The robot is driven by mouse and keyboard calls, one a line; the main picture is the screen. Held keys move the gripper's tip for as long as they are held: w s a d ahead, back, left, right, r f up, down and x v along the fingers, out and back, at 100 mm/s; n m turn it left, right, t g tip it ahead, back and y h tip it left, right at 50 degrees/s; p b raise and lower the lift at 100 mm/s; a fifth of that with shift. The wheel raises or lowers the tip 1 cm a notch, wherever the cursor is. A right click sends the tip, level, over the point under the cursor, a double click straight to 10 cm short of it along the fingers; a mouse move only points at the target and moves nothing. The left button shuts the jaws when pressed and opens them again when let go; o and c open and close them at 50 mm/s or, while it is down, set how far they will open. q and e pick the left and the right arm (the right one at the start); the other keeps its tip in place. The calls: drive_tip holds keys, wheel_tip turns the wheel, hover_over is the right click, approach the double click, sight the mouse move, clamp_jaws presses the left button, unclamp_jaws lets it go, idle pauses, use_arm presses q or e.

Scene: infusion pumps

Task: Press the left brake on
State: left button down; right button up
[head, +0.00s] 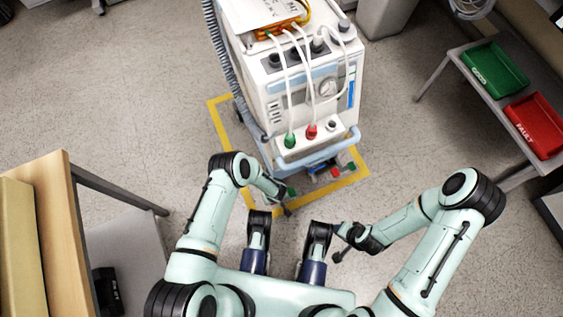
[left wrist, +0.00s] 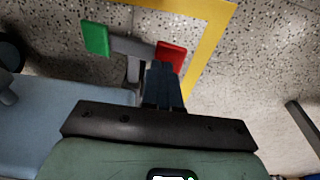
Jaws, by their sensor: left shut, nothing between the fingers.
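The left brake's pedal pair shows in the left wrist view: a green pedal (left wrist: 95,37) on the left and a red pedal (left wrist: 170,55) on the right, joined by a grey bar. My left gripper (left wrist: 163,72) is shut and empty. Its fingertips overlap the near edge of the red pedal; I cannot tell whether they touch it. In the head view my left gripper (head: 286,207) is low at the cart's front left corner, beside the green pedal (head: 291,191); the red one is hidden there. My right gripper (head: 338,257) hangs away from the cart, its fingers too small to judge.
The white pump cart (head: 300,95) stands inside a yellow floor outline (head: 222,125). Another pedal pair, with a red pedal (head: 335,172), is at its front right. A side table with a green tray (head: 495,70) and a red tray (head: 537,124) stands right. A wooden-topped table (head: 55,220) is at left.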

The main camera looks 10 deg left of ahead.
use_arm(q)
drive_tip(key=shift+f+b, duration=0.4)
drive_tip(key=shift+f, duration=0.4)
use_arm(e)
drive_tip(key=shift+f, duration=0.45)
use_arm(q)
drive_tip(key=shift+r+p, duration=1.15)
drive_tip(key=shift+r, duration=0.05)
drive_tip(key=shift+r+p, duration=1.05)
drive_tip(key=shift+r, duration=0.15)
drive_tip(key=shift+r+p, duration=1)
drive_tip(key=shift+r, duration=0.1)
use_arm(e)
drive_tip(key=a+r, duration=0.3)
drive_tip(key=r, duration=0.5)
drive_tip(key=shift+s+r+n+y, duration=0.25)
drive_tip(key=shift+s+n+y, duration=0.05)
drive_tip(key=shift+s+y, duration=0.1)
